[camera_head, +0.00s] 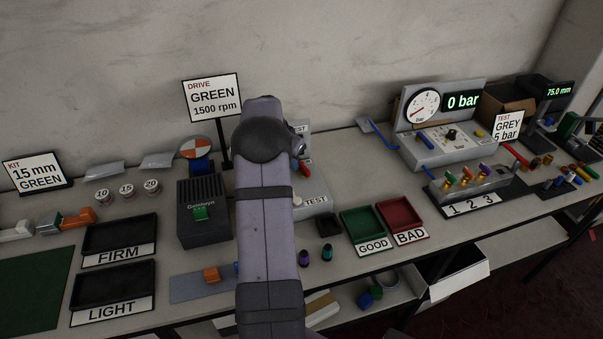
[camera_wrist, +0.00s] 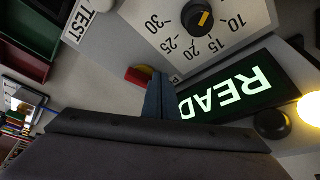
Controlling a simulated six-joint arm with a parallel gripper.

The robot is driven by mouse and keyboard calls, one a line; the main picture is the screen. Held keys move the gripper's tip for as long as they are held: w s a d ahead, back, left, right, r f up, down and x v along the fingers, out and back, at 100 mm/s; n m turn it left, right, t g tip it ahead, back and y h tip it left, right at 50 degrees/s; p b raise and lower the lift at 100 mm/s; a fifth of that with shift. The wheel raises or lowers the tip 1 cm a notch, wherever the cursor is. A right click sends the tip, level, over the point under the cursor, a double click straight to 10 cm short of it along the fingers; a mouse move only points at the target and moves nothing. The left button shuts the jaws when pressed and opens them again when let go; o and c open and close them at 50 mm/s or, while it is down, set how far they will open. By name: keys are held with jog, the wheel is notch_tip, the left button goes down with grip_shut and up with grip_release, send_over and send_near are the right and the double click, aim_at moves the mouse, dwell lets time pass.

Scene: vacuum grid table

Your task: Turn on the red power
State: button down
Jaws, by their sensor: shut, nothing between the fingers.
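My gripper (camera_wrist: 161,92) is shut, with nothing held. In the wrist view its dark blue-grey fingers are over a pale test unit (camera_wrist: 150,20). A red part (camera_wrist: 139,78) with a yellow edge is just beside the fingertips, partly hidden by them; I cannot tell whether they touch, or what position it is in. A red part also shows in the head view (camera_head: 305,168), right of my arm. The unit's dark display (camera_wrist: 235,92) shows lit letters "READ", upside down and cut off by the gripper. In the head view my arm covers most of the unit.
In the wrist view, a black dial (camera_wrist: 197,17) with a yellow mark, a lit yellow lamp (camera_wrist: 311,108) and a black knob (camera_wrist: 271,123) are close by. In the head view, a green tray (camera_head: 349,216) and a red tray (camera_head: 412,208) are to the right; a dark box (camera_head: 190,226) is left.

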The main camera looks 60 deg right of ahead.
jog(key=shift+s, duration=0.25)
jog(key=shift+s+d, duration=0.2)
jog(key=shift+s, duration=0.4)
jog(key=shift+a, duration=0.1)
jog(key=shift+w+a+f+b, duration=0.1)
jog(key=shift+w+a+b, duration=0.2)
jog(key=shift+w+b, duration=0.15)
jog(key=w+a, duration=0.1)
jog(key=w+a+b, duration=0.1)
jog(key=w, duration=0.1)
jog(key=shift+w+a+r, duration=0.1)
jog(key=shift+a+r, duration=0.15)
jog(key=shift+r, duration=0.1)
jog(key=w+d+b+v, duration=0.1)
jog(key=w+v, duration=0.1)
jog(key=v, duration=0.7)
jog(key=shift+r+b, duration=0.35)
jog(key=shift+b, duration=0.05)
